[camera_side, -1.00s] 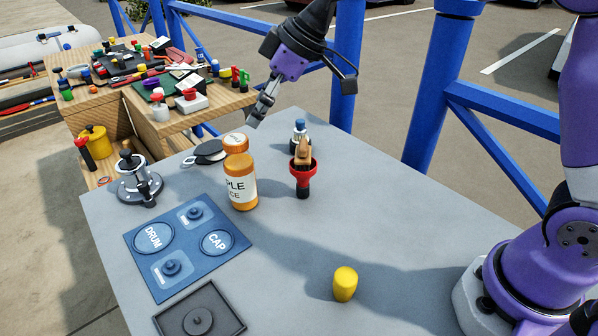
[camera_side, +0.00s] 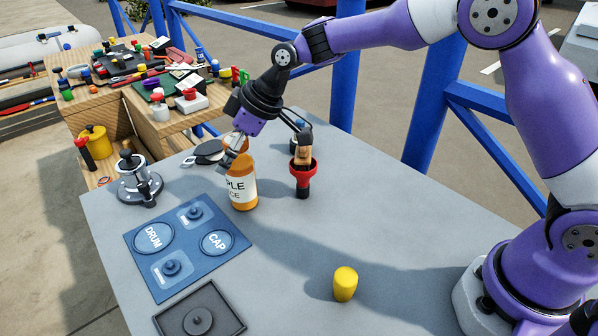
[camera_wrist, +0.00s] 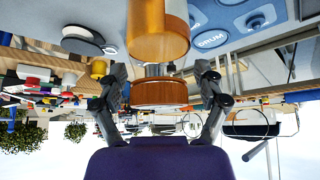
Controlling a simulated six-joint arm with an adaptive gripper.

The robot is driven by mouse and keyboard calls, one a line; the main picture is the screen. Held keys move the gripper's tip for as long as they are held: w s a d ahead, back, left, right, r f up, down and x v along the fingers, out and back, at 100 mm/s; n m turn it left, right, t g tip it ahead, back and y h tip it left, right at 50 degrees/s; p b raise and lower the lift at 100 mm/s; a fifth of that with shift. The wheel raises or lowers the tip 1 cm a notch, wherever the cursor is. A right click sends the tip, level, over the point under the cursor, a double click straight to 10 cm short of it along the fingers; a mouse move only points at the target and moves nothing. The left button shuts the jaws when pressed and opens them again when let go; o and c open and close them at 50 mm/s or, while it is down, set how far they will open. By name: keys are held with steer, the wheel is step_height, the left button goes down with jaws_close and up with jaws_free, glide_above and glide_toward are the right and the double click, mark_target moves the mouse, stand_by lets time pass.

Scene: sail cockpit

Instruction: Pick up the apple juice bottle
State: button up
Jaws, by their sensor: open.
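The apple juice bottle (camera_side: 242,188) is amber with a white label and stands upright on the grey table. In the wrist view its amber body (camera_wrist: 158,38) is at the top and its orange-brown cap (camera_wrist: 160,93) is in the middle. In the wrist view my gripper (camera_wrist: 160,88) is open, one finger on each side of the cap, with gaps showing between fingers and cap.
A red funnel-shaped holder with a brush (camera_side: 303,172) and a dark bottle behind it stand just right of the bottle. A winch (camera_side: 135,182) is at left, a blue labelled mat (camera_side: 188,245) in front, and a yellow cylinder (camera_side: 345,283) near the front. The table's middle is clear.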

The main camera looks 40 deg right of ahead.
jaws_close()
steer(key=shift+r, duration=0.1)
